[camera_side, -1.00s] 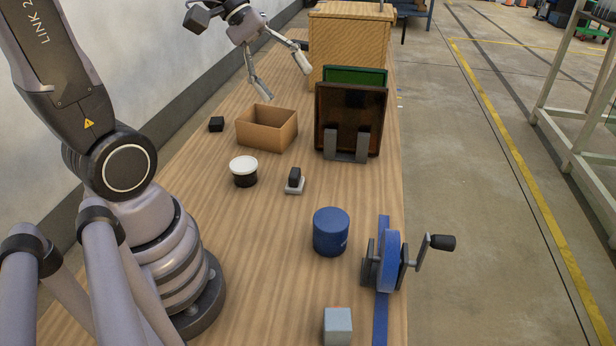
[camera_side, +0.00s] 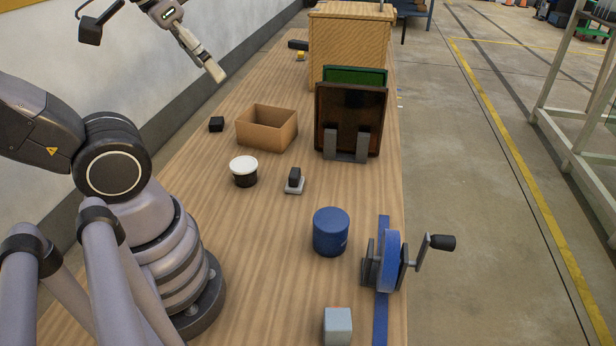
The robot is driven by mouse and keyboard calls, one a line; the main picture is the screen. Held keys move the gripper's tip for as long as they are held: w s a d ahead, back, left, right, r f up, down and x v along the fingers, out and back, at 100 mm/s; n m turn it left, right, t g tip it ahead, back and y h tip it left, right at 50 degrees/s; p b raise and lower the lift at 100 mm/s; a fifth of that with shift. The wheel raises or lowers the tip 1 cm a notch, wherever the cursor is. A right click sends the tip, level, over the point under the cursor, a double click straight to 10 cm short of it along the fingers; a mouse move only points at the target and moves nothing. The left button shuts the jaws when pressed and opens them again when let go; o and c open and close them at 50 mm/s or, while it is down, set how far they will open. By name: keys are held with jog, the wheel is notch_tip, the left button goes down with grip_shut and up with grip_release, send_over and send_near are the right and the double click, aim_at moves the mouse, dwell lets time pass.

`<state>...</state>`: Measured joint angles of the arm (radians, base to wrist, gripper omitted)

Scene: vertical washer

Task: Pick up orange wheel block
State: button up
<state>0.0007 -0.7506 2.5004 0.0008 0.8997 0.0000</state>
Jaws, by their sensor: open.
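I cannot clearly make out an orange wheel block in the side view. A small yellow-orange piece (camera_side: 301,56) lies far back on the table, left of the wooden crate; it is too small to identify. My gripper (camera_side: 217,74) is at the upper left, raised above the table's left side, with its fingers pointing down to the right. The fingers nearly overlap from this angle. It is open and I see nothing held. It is well apart from the small yellow-orange piece.
An open cardboard box (camera_side: 267,130), a white-lidded jar (camera_side: 243,171), a small black-and-grey item (camera_side: 294,181), a blue canister (camera_side: 331,232), a blue crank wheel (camera_side: 390,262), a grey cube (camera_side: 338,326), a rack with panels (camera_side: 350,105) and a wooden crate (camera_side: 350,40) stand on the table.

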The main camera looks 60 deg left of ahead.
jog(key=shift+o, duration=0.2)
jog(key=shift+o, duration=1.4)
jog(key=w+d+f+n+g+h, duration=0.45)
jog(key=w+d+f+g, duration=0.25)
jog(key=w+f+g, duration=0.3)
jog(key=n+g+h, duration=0.3)
jog(key=n+h, duration=0.4)
send_near(337, 312)
jog(key=shift+m+y, duration=0.25)
jog(key=x, duration=1.1)
jog(key=shift+d+r, duration=0.15)
jog(key=shift+d, duration=0.05)
